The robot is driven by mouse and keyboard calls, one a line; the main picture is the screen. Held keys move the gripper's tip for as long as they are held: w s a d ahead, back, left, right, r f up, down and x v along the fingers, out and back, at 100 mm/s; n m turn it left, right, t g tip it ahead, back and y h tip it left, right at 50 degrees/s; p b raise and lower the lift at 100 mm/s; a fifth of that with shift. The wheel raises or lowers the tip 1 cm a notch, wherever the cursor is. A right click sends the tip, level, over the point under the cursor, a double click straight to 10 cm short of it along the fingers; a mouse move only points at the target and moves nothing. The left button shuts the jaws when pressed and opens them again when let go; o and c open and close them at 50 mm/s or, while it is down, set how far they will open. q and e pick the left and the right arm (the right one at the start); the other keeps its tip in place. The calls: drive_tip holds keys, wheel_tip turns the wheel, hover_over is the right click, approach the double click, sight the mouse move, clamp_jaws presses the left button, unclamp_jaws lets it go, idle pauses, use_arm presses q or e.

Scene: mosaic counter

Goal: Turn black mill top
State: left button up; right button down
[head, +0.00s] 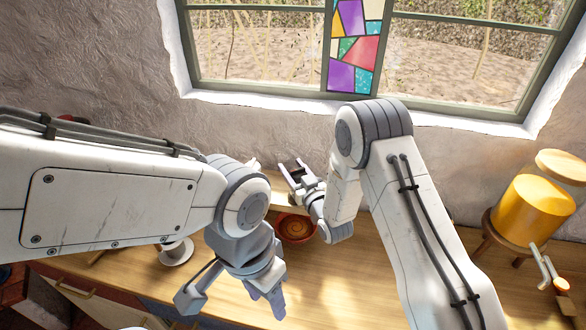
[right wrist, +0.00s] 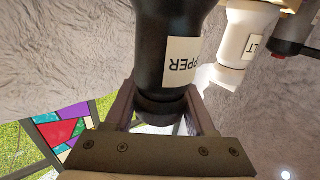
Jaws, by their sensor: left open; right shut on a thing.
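The black mill (right wrist: 168,50) fills the middle of the right wrist view, its label showing upside down as part of "PEPPER". My right gripper (right wrist: 165,112) is shut on the mill's narrow end at the bottom of that picture, a finger on either side. In the head view my right gripper (head: 297,172) is above the back of the counter near the wall. I cannot make out the black mill clearly there. My left gripper (head: 268,298) is open and empty, pointing down over the front of the counter, apart from the mill.
A white mill (right wrist: 245,35) with a label ending "LT" stands beside the black one. A reddish bowl (head: 297,228) is below my right gripper. A cup on a saucer (head: 176,256) is at left. A yellow dispenser (head: 532,213) stands at right. The counter (head: 345,285) is clear in the middle.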

sight(304, 171)
drive_tip(key=shift+f+m+t+h+b, duration=0.15)
drive_tip(key=shift+m+t+h+b, duration=0.35)
drive_tip(key=shift+h+b, duration=0.4)
drive_tip(key=m+h+b, duration=0.1)
drive_tip(key=h, duration=0.1)
drive_tip(key=m+h+b, duration=0.2)
drive_tip(key=d+m+t+h+b, duration=0.1)
drive_tip(key=h, duration=0.1)
drive_tip(key=shift+w, duration=0.15)
drive_tip(key=m+h+b, duration=0.1)
drive_tip(key=m+h, duration=0.1)
drive_tip(key=h, duration=0.1)
drive_tip(key=shift+d+b, duration=0.2)
drive_tip(key=shift+b, duration=0.15)
drive_tip(key=m+g+h, duration=0.1)
drive_tip(key=m+h, duration=0.1)
drive_tip(key=d+m+g+h+b, duration=0.1)
drive_tip(key=h, duration=0.2)
drive_tip(key=shift+m+h+b, duration=0.3)
drive_tip(key=shift+m, duration=0.1)
drive_tip(key=shift+s+d+m+g+h+b, duration=0.2)
drive_tip(key=shift+m+g+h+b, duration=0.05)
drive_tip(key=shift+m+g+h, duration=0.7)
drive_tip(key=shift+s+d+m+g+h+b, duration=0.15)
drive_tip(key=shift+d+m+g+h+b, duration=0.1)
drive_tip(key=shift+m+g+h, duration=0.65)
drive_tip(key=shift+s+d+m+g+h+b, duration=0.25)
drive_tip(key=shift+m+g+h, duration=0.4)
drive_tip(key=shift+h, duration=0.5)
drive_tip(key=shift+r, duration=0.2)
